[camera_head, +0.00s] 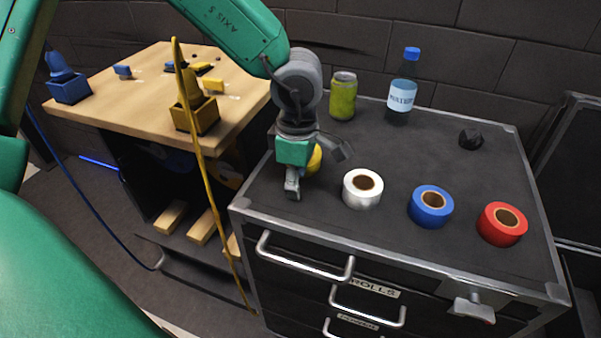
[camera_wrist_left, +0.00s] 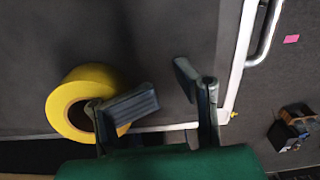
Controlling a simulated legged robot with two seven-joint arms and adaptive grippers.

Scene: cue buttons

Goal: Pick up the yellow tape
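The yellow tape (camera_head: 315,159) stands near the left edge of the black cabinet top, mostly hidden behind my left gripper (camera_head: 318,170) in the head view. In the left wrist view the yellow tape (camera_wrist_left: 62,98) shows as a ring at the left. My left gripper (camera_wrist_left: 160,90) is open there, its two fingers spread with nothing between them. The left-hand finger overlaps the right part of the ring in the picture; I cannot tell whether it touches. My right gripper is in neither view.
White tape (camera_head: 362,197), blue tape (camera_head: 418,210) and red tape (camera_head: 492,229) stand in a row to the right. A green can (camera_head: 343,101), a water bottle (camera_head: 402,95) and a dark lump (camera_head: 470,139) are behind. A wooden table (camera_head: 130,115) stands left.

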